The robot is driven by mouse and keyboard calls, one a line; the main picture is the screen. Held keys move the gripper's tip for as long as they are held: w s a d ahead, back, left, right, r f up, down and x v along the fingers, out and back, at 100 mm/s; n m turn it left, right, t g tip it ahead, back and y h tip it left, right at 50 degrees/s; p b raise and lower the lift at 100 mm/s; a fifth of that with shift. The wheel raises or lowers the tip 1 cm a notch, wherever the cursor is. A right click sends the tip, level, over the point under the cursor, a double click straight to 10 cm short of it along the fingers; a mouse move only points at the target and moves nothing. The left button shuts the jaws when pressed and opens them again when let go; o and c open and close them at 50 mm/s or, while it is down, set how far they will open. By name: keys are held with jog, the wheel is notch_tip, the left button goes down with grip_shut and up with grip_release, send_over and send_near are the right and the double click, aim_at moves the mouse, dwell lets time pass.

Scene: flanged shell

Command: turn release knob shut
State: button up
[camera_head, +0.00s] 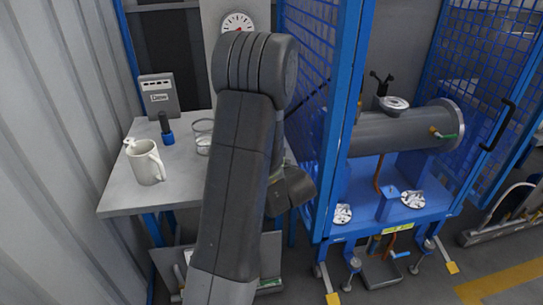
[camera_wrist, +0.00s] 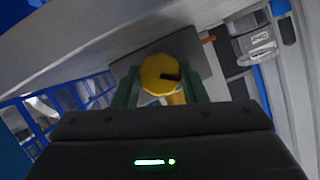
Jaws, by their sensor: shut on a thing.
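A round yellow knob (camera_wrist: 157,72) with a dark mark on its face shows in the middle of the wrist view, in front of a grey plate. My gripper (camera_wrist: 160,88) is shut on it, with one dark green finger on each side. The full angle of the knob's mark is hard to read. In the head view my own arm hides the gripper and the knob.
A grey table (camera_head: 121,196) at left holds a white mug (camera_head: 146,163), a glass (camera_head: 203,133), a blue-based item (camera_head: 167,136) and a grey box (camera_head: 158,96). A blue mesh cage (camera_head: 318,120) and a flanged grey vessel (camera_head: 390,131) stand to the right.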

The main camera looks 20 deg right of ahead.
jog(key=shift+d+m+t+y+p, duration=0.1)
jog(key=shift+m+t+y+p, duration=0.2)
jog(key=shift+m+y+p, duration=0.65)
jog(key=shift+m+p, duration=0.3)
jog(key=shift+m, duration=0.05)
jog(key=shift+f, duration=0.1)
jog(key=o, duration=1)
jog(key=shift+c, duration=0.2)
